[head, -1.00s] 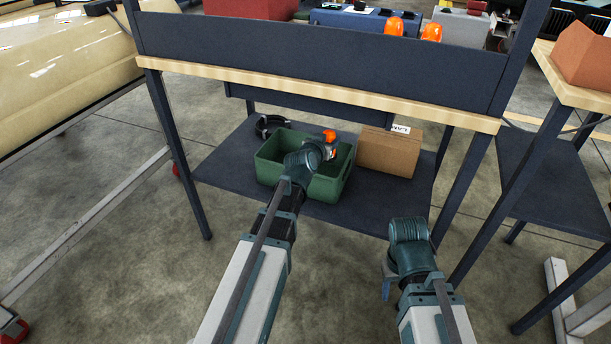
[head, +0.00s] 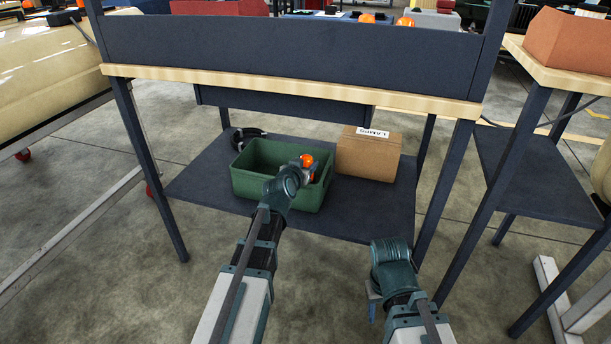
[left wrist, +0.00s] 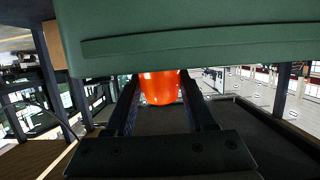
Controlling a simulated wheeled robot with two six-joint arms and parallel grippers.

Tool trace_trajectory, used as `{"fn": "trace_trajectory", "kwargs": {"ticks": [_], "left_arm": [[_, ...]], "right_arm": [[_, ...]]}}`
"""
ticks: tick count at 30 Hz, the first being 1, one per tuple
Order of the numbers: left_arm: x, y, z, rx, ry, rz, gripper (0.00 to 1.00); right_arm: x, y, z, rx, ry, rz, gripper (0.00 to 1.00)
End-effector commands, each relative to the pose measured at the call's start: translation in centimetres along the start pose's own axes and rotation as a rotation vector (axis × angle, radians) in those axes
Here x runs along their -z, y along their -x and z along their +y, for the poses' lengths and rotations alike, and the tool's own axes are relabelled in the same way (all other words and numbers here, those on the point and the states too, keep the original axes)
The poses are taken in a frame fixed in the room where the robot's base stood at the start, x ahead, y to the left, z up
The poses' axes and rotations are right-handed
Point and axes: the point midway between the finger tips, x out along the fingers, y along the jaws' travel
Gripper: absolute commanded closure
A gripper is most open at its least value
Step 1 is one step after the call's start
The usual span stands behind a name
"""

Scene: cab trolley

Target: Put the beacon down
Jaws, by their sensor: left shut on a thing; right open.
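The orange beacon (head: 306,160) is in my left gripper (head: 305,174), seen at the right part of the green crate (head: 272,190) in the head view. In the left wrist view the beacon (left wrist: 159,88) sits between the two fingers, which are shut on it. The green crate's wall (left wrist: 190,45) fills the top of that view, close to the beacon. My wrist hides part of the crate's front, and I cannot tell whether the beacon touches the crate. My right gripper (head: 372,300) is open and low in front of the bench, with its fingertips mostly hidden.
The crate stands on the bench's dark lower shelf (head: 205,180). A cardboard box marked LAMPS (head: 368,158) stands to its right and a black coiled item (head: 248,134) behind its left end. The bench's wooden edge (head: 270,84) and legs frame the shelf. The shelf's front right is bare.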

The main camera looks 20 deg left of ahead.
Motion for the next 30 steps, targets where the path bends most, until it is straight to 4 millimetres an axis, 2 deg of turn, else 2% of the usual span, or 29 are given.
{"fn": "trace_trajectory", "kwargs": {"ticks": [1,6,15,30], "left_arm": [[-1.1,-0.4,0.0,0.0,0.0,0.001,1.0],[-2.9,-0.9,0.0,0.0,0.0,0.001,1.0],[-2.7,-0.8,0.0,0.0,0.0,0.001,1.0],[-4.2,-1.2,0.0,-0.002,-0.004,-0.006,1.0]], "right_arm": [[0.1,-1.2,-0.1,0.0,0.0,0.001,0.5],[0.2,-3.0,-0.3,0.0,0.0,0.002,0.5],[0.2,-2.9,-0.3,0.0,0.0,0.002,0.5],[0.3,-4.2,-0.4,0.0,0.0,0.003,0.5]]}}
